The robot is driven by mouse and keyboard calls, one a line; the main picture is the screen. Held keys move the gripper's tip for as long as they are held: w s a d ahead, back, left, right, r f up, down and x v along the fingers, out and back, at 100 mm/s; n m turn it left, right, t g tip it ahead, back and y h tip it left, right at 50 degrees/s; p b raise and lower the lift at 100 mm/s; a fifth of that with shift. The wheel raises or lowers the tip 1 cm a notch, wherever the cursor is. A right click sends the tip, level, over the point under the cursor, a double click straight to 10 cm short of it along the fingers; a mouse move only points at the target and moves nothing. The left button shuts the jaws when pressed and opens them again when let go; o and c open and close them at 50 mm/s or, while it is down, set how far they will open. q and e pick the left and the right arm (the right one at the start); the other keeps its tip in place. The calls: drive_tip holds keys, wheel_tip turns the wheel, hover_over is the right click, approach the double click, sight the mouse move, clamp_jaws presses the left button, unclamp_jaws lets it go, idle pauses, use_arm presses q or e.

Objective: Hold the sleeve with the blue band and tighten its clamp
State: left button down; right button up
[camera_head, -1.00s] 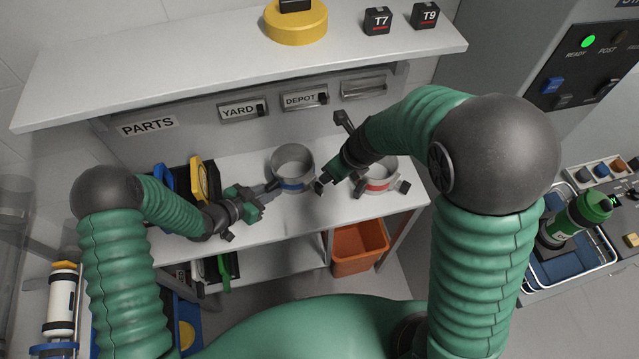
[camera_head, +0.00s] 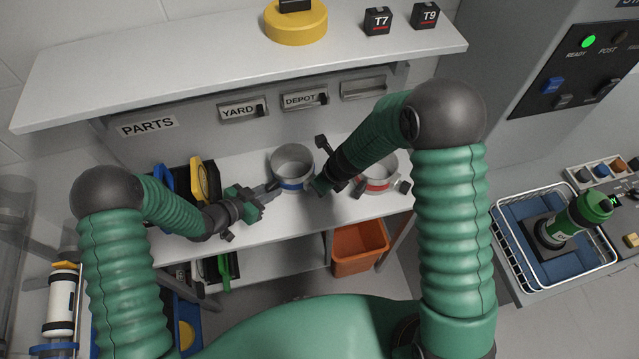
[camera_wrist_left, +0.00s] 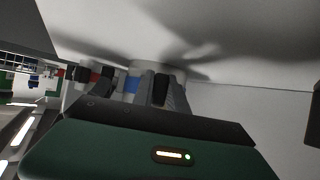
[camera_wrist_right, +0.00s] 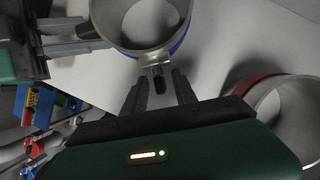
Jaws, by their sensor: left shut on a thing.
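The grey ring-shaped sleeve with the blue band (camera_head: 291,185) stands on the white bench, its open top facing up. My left gripper (camera_head: 271,188) is shut on its left side; it also shows at the sleeve's wall in the right wrist view (camera_wrist_right: 88,36). In the left wrist view, the blue band (camera_wrist_left: 132,85) shows between the fingers. The clamp's dark screw end (camera_wrist_right: 158,79) sticks out from the sleeve. My right gripper (camera_wrist_right: 159,92) is open, with its fingers on either side of that screw end. I cannot tell whether they touch it.
A similar sleeve with a red band (camera_head: 377,185) stands close on the right, partly behind my right arm. Yellow and blue items (camera_head: 200,180) stand left of my left gripper. A shelf (camera_head: 180,60) overhangs the bench. An orange bin (camera_head: 358,248) sits below.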

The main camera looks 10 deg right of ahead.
clamp_jaws()
drive_tip(key=shift+w+d, duration=0.1)
drive_tip(key=shift+d, duration=0.05)
drive_tip(key=shift+w+d+f+m+g+y, duration=0.15)
drive_tip(key=shift+g+y, duration=0.2)
drive_tip(key=shift+y, duration=0.2)
drive_tip(key=shift+d+r+m+g+y, duration=0.15)
drive_tip(key=shift+g+y, duration=0.2)
drive_tip(key=shift+y, duration=0.2)
drive_tip(key=shift+w+d+f+m+g+y, duration=0.15)
drive_tip(key=shift+g+y, duration=0.2)
drive_tip(key=shift+y, duration=0.25)
drive_tip(key=shift+d+f+m+g+y, duration=0.15)
drive_tip(key=shift+g+y, duration=0.2)
drive_tip(key=shift+y, duration=0.25)
drive_tip(key=shift+r, duration=0.1)
drive_tip(key=shift+o, duration=0.2)
unclamp_jaws()
drive_tip(key=shift+a, duration=0.1)
